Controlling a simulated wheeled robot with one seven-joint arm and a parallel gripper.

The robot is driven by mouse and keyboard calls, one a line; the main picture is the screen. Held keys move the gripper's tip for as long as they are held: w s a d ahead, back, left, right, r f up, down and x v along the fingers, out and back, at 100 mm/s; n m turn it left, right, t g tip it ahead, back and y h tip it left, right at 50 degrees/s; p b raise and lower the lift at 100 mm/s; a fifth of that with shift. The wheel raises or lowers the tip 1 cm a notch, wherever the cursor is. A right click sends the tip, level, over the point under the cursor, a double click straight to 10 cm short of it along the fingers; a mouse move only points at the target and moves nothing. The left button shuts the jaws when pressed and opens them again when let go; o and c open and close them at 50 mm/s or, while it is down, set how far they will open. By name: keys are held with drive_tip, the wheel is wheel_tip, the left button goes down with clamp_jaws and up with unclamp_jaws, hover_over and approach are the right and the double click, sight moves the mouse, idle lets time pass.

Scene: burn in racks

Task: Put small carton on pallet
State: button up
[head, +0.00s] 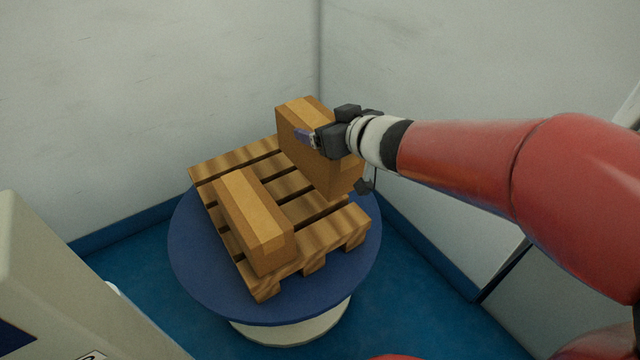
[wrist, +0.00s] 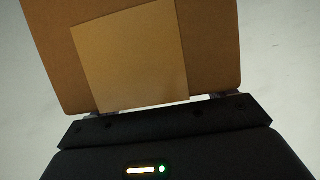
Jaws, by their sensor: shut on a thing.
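A brown small carton (head: 303,145) is held in my gripper (head: 312,138) at the right back part of the wooden pallet (head: 237,158). My gripper is shut on the carton from the right side. The carton is upright and slightly tilted; I cannot tell whether its bottom touches the pallet. In the wrist view the carton (wrist: 220,50) fills the upper middle, with a lighter patch on its face. A second carton (head: 250,215) lies on the front left of the pallet, apart from the held one.
The pallet sits on a round blue table (head: 195,255) with a pale base. Pale walls (head: 180,80) stand close behind and to the right. A pale cabinet (head: 50,285) is at the lower left. Bare slats show between the two cartons.

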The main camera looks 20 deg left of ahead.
wheel_tip(320, 180, down, 12)
drive_tip(key=b, duration=0.6)
drive_tip(key=shift+r, duration=0.25)
drive_tip(key=o, duration=2)
drive_tip(key=shift+c, duration=0.2)
drive_tip(key=shift+d, duration=0.1)
